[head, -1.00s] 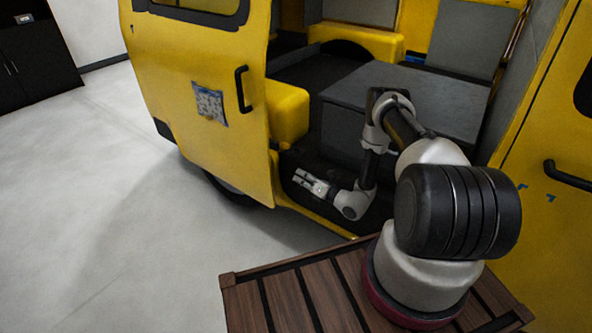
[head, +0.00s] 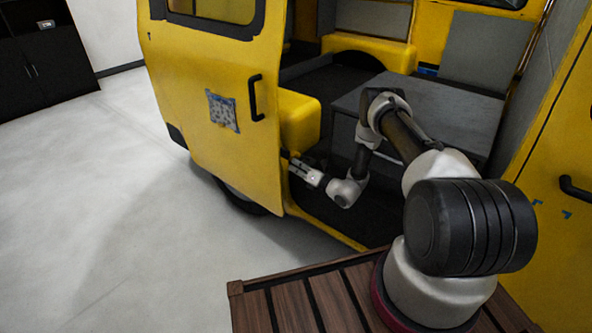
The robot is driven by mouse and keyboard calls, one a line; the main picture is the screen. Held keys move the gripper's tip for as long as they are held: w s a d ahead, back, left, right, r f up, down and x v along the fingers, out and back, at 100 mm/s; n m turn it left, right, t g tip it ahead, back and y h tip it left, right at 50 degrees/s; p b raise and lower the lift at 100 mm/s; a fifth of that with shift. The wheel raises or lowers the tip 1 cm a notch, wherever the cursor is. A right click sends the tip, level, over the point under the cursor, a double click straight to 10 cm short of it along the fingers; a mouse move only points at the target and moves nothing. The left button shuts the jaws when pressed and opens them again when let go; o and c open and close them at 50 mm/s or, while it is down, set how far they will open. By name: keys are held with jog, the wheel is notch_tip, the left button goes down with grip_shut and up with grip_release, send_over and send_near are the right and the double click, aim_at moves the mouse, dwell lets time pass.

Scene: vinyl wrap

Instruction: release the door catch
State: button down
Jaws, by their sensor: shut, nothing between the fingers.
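The yellow van door (head: 215,125) stands open at the left of the doorway, with a black handle (head: 256,97) on its face. My gripper (head: 290,162) is shut and empty, at the door's right edge near its lower part. Its fingertips point left and reach the inner side of that edge. I cannot tell whether they touch the door. The door catch is not clearly visible; the fingertip area is small and partly hidden by the edge.
A patterned sheet (head: 222,111) is stuck on the door. The van's dark floor and grey box (head: 430,107) lie behind my arm. A yellow seat base (head: 299,119) stands just inside the doorway. A slatted wooden deck (head: 300,303) is in front. The pale floor at left is clear.

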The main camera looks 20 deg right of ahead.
aim_at(296, 156)
jog(key=shift+w+d+r+m, duration=0.15)
jog(key=shift+d+r+m, duration=0.1)
jog(key=shift+r, duration=0.25)
jog(key=shift+w+d+r+m, duration=0.2)
jog(key=shift+d+r+m, duration=0.1)
jog(key=shift+r, duration=0.25)
jog(key=shift+w+d+r+m, duration=0.15)
jog(key=shift+d+r+m, duration=0.1)
jog(key=shift+r, duration=0.25)
